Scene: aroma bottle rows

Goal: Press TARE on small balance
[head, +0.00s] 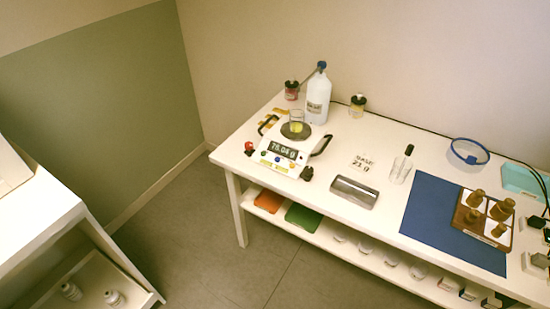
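The small balance (283,157) is white and stands at the left end of the white table. Its dark display seems to read about 75 g, though the digits are small. A row of small coloured buttons lies along its front edge, with a yellow label; I cannot read which one is TARE. A glass beaker (296,120) with a little yellow liquid stands on its round dark pan (295,132). Black handle-like parts show at both sides of the balance. Neither of my grippers is in view.
A white wash bottle (318,97) and small jars stand behind the balance. A card (364,164) reading 21 g, a grey tray (354,191), a glass (400,168) and a blue mat (440,215) with a wooden bottle rack (468,221) lie to the right.

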